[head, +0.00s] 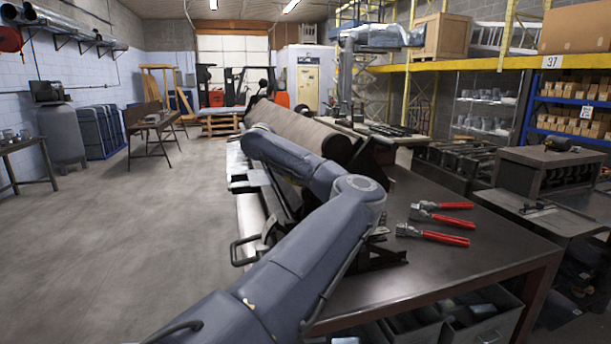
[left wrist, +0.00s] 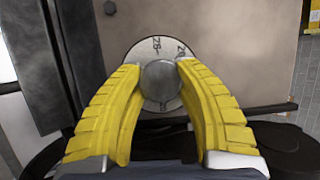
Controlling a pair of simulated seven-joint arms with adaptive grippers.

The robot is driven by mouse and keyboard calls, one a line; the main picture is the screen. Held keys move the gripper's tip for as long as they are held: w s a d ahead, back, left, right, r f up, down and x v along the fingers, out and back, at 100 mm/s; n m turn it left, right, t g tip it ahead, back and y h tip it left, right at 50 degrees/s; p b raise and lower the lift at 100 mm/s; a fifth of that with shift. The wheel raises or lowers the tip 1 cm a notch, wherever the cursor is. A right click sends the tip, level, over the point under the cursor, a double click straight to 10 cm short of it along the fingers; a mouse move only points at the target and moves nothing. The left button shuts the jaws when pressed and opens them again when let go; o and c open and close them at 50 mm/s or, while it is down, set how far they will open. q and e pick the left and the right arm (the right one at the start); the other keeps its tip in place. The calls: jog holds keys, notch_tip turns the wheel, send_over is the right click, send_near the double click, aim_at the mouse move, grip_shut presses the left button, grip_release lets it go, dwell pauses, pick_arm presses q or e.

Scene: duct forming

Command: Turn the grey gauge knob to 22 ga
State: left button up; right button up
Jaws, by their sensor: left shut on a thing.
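The grey gauge knob (left wrist: 161,80) is round and sits on a pale dial plate (left wrist: 140,50) in the left wrist view. The dial carries dark numbers; one near the top looks like 28 and one to its right like 26. A mark below the knob is too small to read, and I see no clear pointer. My left gripper (left wrist: 160,67) has its yellow fingers on both sides of the knob, shut on it. In the head view my left arm reaches over the bench to the long forming machine (head: 310,133); the knob and fingertips cannot be made out there. My right gripper is not in view.
A dark workbench (head: 440,265) holds several red-handled pliers (head: 445,236) to the right of my arm. A flat brownish panel (left wrist: 240,50) lies behind the dial. Dark machine parts (left wrist: 70,45) stand close on the left. The floor at left is open.

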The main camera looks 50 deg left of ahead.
pick_arm(q)
jog(key=shift+f, duration=0.3)
jog(key=o, duration=1.1)
jog(key=shift+a, duration=0.1)
jog(key=shift+o, duration=0.8)
jog(key=shift+r, duration=0.15)
jog(key=a+v, duration=0.1)
jog(key=v, duration=1.1)
jog(key=shift+d, duration=0.5)
jog(key=shift+w, duration=0.1)
